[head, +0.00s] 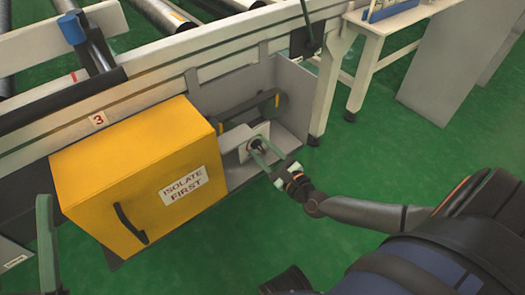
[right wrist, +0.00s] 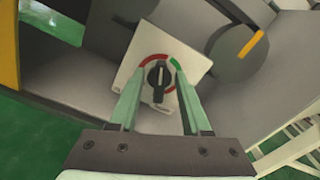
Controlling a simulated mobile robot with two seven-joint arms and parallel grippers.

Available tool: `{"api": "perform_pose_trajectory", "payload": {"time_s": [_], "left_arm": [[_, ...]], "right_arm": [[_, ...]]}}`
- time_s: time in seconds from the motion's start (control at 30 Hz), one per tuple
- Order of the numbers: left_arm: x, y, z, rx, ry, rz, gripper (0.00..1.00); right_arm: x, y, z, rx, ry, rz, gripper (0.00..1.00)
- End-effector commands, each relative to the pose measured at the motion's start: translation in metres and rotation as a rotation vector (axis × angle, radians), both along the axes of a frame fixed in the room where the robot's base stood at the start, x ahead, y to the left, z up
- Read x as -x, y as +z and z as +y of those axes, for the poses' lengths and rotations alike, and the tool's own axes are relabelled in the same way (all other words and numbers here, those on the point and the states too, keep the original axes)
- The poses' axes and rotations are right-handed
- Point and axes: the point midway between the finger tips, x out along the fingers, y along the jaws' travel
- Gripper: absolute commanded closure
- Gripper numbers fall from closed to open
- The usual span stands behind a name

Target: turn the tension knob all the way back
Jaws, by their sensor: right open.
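The black knob (right wrist: 158,80) sits on a square pale plate, with a red and green arc round its upper side. Its light pointer line stands roughly upright in the right wrist view. In the head view the knob (head: 257,146) is small, in the open grey recess right of the yellow box. My right gripper (right wrist: 160,75) is open, its two pale green fingers reaching toward the plate with the knob between them in the picture. I cannot tell whether either finger touches the knob. The right gripper (head: 264,155) also shows in the head view.
A yellow box (head: 135,165) marked "ISOLATE FIRST", with a black handle, stands left of the recess. A dark bar handle (head: 250,106) lies above the knob. White frame legs (head: 328,85) stand to the right. Green floor is clear in front.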

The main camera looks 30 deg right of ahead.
Motion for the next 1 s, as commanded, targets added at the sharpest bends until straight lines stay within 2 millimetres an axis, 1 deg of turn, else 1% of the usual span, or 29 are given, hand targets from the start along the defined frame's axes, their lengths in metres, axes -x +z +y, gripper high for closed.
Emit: {"api": "perform_pose_trajectory", "payload": {"time_s": [0.2, 0.6, 0.63, 1.0], "left_arm": [[0.0, 0.0, -0.0001, 0.0, 0.0, 0.001, 0.5], [-0.0002, -0.0001, -0.0002, 0.001, -0.001, 0.003, 0.5], [-0.0002, -0.0001, -0.0002, 0.001, -0.001, 0.003, 0.5], [-0.0002, -0.0002, -0.0001, 0.001, 0.0, 0.003, 0.5]], "right_arm": [[-0.0002, 0.0, 0.0002, 0.0, 0.0, 0.0, 0.53], [0.0001, -0.0002, 0.0002, 0.0, 0.0, 0.001, 0.97], [0.0001, -0.0002, 0.0002, 0.0, 0.0, 0.001, 1.0], [0.0003, -0.0004, 0.0004, 0.0, 0.001, 0.002, 1.0]]}}
